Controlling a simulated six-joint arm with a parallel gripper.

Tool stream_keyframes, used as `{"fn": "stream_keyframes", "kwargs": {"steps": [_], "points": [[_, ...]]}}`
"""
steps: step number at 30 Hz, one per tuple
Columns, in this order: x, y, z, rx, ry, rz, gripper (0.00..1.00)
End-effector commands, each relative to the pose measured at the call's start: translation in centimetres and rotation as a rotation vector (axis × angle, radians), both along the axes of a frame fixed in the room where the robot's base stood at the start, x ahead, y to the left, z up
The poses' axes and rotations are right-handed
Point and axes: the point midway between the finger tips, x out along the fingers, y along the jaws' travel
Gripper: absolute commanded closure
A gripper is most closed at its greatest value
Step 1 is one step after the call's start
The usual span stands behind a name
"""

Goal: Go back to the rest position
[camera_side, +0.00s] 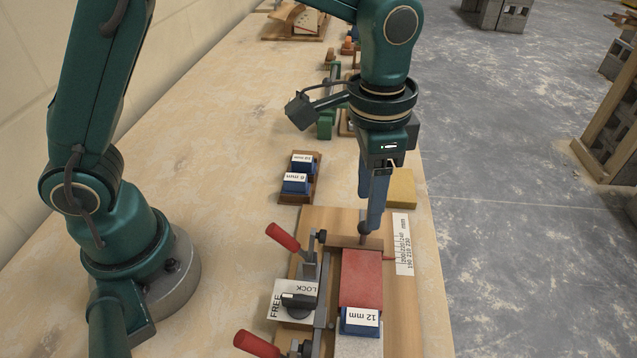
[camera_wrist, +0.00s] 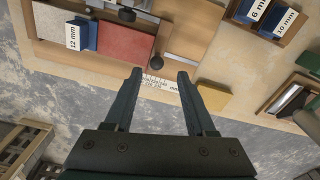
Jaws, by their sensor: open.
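My gripper (camera_side: 371,230) points down over the far end of the wooden jig board (camera_side: 335,222). In the wrist view my gripper (camera_wrist: 160,74) has its two fingers apart with nothing between them. A red block (camera_side: 361,277) lies on the jig with a blue block labelled 12 mm (camera_side: 360,321) at its near end. They also show in the wrist view as the red block (camera_wrist: 123,45) and the blue block (camera_wrist: 88,36). My fingertips are beyond the red block's far end. In the side view the fingers overlap, and their height above the board is hard to tell.
The jig carries red-handled clamps (camera_side: 283,237), a FREE/LOCK knob (camera_side: 298,300) and a millimetre scale (camera_side: 403,245). A small tray (camera_side: 288,198) with blue blocks and a yellow block (camera_side: 402,188) are close by. More items stand farther along the bench. The bench's left side has bare room.

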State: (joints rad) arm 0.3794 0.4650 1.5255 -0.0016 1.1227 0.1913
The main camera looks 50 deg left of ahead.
Motion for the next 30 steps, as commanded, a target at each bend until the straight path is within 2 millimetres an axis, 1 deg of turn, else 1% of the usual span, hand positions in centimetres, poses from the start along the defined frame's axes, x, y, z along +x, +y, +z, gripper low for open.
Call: {"fn": "stream_keyframes", "kwargs": {"steps": [1, 2, 5, 6, 9, 12, 15, 18, 22, 27, 30], "points": [[0.4, 0.5, 1.2, -0.013, -0.034, 0.018, 0.44], [0.4, 0.8, 1.9, -0.019, -0.051, 0.03, 0.44], [0.1, 2.5, 4.5, -0.04, -0.112, 0.077, 0.44], [-0.3, 3.2, 5.5, -0.048, -0.14, 0.101, 0.44], [-1.5, 5.1, 7.5, -0.066, -0.204, 0.166, 0.44], [-3.1, 6.8, 8.8, -0.082, -0.264, 0.229, 0.44], [-4.9, 8.3, 9.7, -0.095, -0.322, 0.297, 0.44], [-6.8, 9.5, 9.9, -0.107, -0.377, 0.363, 0.44], [-9.1, 10.7, 9.3, -0.119, -0.435, 0.444, 0.44], [-11.3, 11.4, 7.5, -0.13, -0.468, 0.52, 0.44], [-12.0, 11.4, 6.4, -0.131, -0.454, 0.541, 0.44]]}}
